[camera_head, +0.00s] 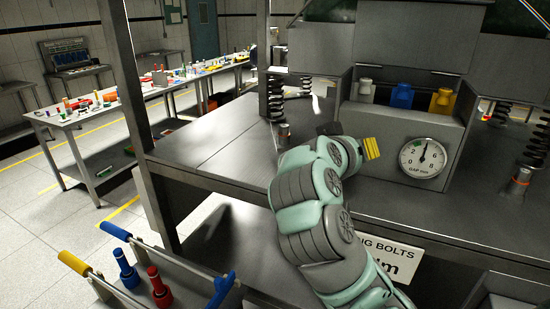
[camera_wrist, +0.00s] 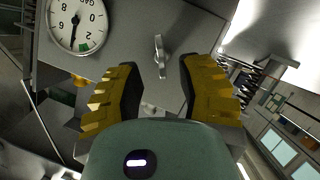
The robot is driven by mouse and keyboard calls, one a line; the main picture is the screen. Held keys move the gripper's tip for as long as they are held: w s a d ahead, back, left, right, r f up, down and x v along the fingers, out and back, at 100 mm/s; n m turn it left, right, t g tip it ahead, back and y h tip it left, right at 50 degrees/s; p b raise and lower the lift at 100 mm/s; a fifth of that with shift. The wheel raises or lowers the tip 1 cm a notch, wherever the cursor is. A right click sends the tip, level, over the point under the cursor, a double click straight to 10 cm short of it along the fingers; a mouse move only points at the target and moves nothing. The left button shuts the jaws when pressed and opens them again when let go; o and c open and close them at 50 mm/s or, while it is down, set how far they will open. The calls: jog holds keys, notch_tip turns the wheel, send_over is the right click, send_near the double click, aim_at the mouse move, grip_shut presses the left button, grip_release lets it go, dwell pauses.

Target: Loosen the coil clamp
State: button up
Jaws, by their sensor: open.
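In the wrist view, a small grey metal lever (camera_wrist: 160,52) stands out from a flat grey panel (camera_wrist: 120,45); it may be the coil clamp. My gripper (camera_wrist: 159,68) is open, with yellow fingers and dark pads on either side of the lever, and nothing is held. Whether the fingertips reach the lever's depth is unclear. In the head view, one yellow finger of my gripper (camera_head: 371,148) shows in front of the grey housing, left of the gauge. My arm hides the lever there.
A round "GAP mm" gauge (camera_head: 423,158) is on the housing, its needle pointing nearly up. Coil springs stand at left (camera_head: 275,97) and right (camera_head: 496,114). Blue and red bolts (camera_head: 159,287) stand in a lower-left rack.

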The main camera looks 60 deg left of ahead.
jog(key=v, duration=0.7)
jog(key=shift+s, duration=0.4)
jog(key=shift+d, duration=0.1)
